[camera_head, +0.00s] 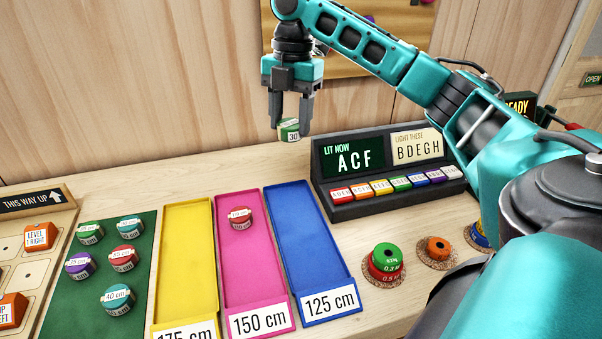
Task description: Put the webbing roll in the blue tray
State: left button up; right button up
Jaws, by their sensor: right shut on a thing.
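My right gripper (290,118) reaches in from the right and points down. It is shut on a green webbing roll (289,131) with a white label reading 30. The roll hangs in the air, in the picture just above the far end of the blue tray (305,235). The blue tray is empty and carries a 125 cm label at its near end. My left gripper is not in view.
A pink tray (250,270) holding one red roll (240,217) and an empty yellow tray (185,255) lie left of it. A green mat (75,300) holds several rolls. A dark sign console (345,207) stands to the right, near stacked discs (385,262).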

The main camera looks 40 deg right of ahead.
jog(key=shift+d, duration=0.15)
jog(key=shift+f, duration=0.35)
jog(key=b, duration=0.2)
send_over(293, 212)
notch_tip(293, 212, down, 13)
jog(key=f, duration=0.6)
jog(key=shift+w+d+f+b, duration=0.1)
jog(key=shift+d+b, duration=0.15)
jog(key=shift+b, duration=0.05)
jog(key=shift+f, duration=0.2)
jog(key=o, duration=1)
jog(key=shift+o, duration=0.2)
